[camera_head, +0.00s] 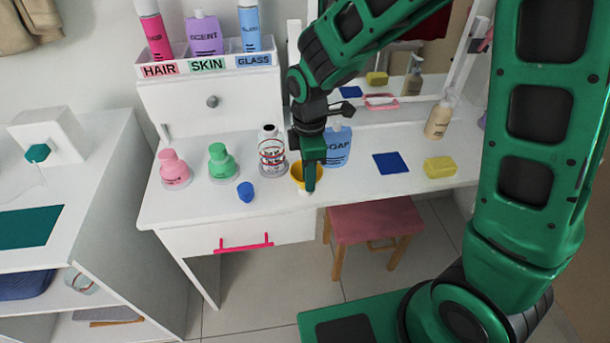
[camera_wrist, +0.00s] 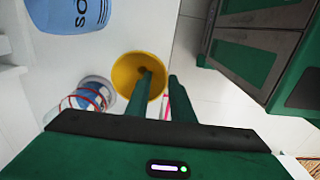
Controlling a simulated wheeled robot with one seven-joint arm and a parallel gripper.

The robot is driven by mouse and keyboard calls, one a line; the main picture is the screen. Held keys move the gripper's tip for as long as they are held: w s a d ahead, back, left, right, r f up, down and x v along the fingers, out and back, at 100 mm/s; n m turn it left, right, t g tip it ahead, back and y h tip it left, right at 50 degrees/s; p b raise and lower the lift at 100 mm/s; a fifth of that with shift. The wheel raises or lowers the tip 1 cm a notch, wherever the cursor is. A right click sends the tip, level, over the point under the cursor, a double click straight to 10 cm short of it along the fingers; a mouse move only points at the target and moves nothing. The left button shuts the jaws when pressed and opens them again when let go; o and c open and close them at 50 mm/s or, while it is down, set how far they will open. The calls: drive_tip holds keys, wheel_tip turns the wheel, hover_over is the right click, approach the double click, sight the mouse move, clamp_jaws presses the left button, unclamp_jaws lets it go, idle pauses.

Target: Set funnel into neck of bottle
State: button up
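The yellow funnel (camera_head: 298,172) is at the front edge of the white table, partly hidden behind my gripper; its wide mouth faces up. It also shows in the wrist view (camera_wrist: 126,78). My gripper (camera_head: 311,186) points down at it. In the wrist view my gripper's fingers (camera_wrist: 161,76) are apart, one inside the funnel's mouth and the other just outside its rim; no firm contact shows. A clear bottle with red markings (camera_head: 271,158) stands upright just left of the funnel. It shows in the wrist view (camera_wrist: 88,98), partly hidden by my gripper's body.
A blue soap bottle (camera_head: 338,150) stands close behind the funnel. A blue cap-like piece (camera_head: 245,192), a green bottle (camera_head: 222,165) and a pink bottle (camera_head: 174,170) are at left. A blue square (camera_head: 391,163) and yellow sponge (camera_head: 440,167) lie at right. A stool (camera_head: 372,222) is below.

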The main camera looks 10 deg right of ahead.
drive_tip(key=shift+c, duration=0.2)
clamp_jaws()
drive_tip(key=shift+w+r, duration=0.1)
drive_tip(key=shift+w+r, duration=0.1)
drive_tip(key=shift+s+r, duration=0.3)
drive_tip(key=shift+r, duration=0.35)
drive_tip(key=shift+r, duration=0.65)
idle(0.6)
drive_tip(key=shift+w+r, duration=0.1)
drive_tip(key=shift+r, duration=2.45)
